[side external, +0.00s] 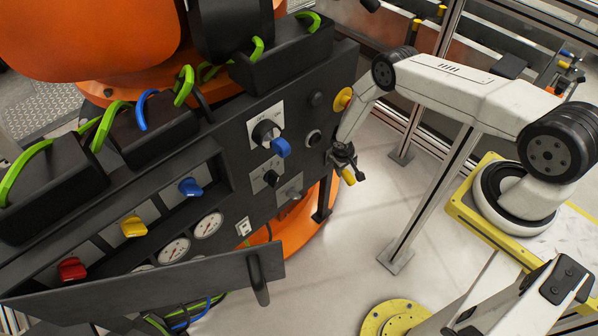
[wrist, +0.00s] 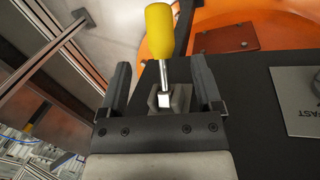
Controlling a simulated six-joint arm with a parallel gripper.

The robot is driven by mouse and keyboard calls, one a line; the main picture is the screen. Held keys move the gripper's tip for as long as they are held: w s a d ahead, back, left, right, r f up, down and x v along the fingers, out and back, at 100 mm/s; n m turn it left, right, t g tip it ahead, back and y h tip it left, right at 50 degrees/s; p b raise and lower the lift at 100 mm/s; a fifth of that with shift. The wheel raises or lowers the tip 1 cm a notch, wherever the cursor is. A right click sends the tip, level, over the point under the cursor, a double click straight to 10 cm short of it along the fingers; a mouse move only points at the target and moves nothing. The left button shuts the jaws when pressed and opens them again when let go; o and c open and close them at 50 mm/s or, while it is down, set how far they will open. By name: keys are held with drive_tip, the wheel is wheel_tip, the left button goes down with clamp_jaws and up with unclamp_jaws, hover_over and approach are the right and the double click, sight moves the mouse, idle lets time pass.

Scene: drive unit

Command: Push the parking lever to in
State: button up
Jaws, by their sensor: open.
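A lever with a yellow handle and bright metal shaft (wrist: 160,35) fits the parking lever. It rises from a grey bracket on the black panel in the wrist view. Its yellow handle (side external: 348,177) also shows just below my gripper in the side external view. My gripper (wrist: 160,62) is open, with one finger on each side of the shaft. In the side external view my gripper (side external: 344,160) is at the right edge of the panel. Nothing is gripped, and I cannot tell whether a finger touches the lever.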

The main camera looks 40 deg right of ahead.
sight(348, 175)
drive_tip(key=shift+f, duration=0.2)
drive_tip(key=shift+x, duration=3.65)
clamp_jaws()
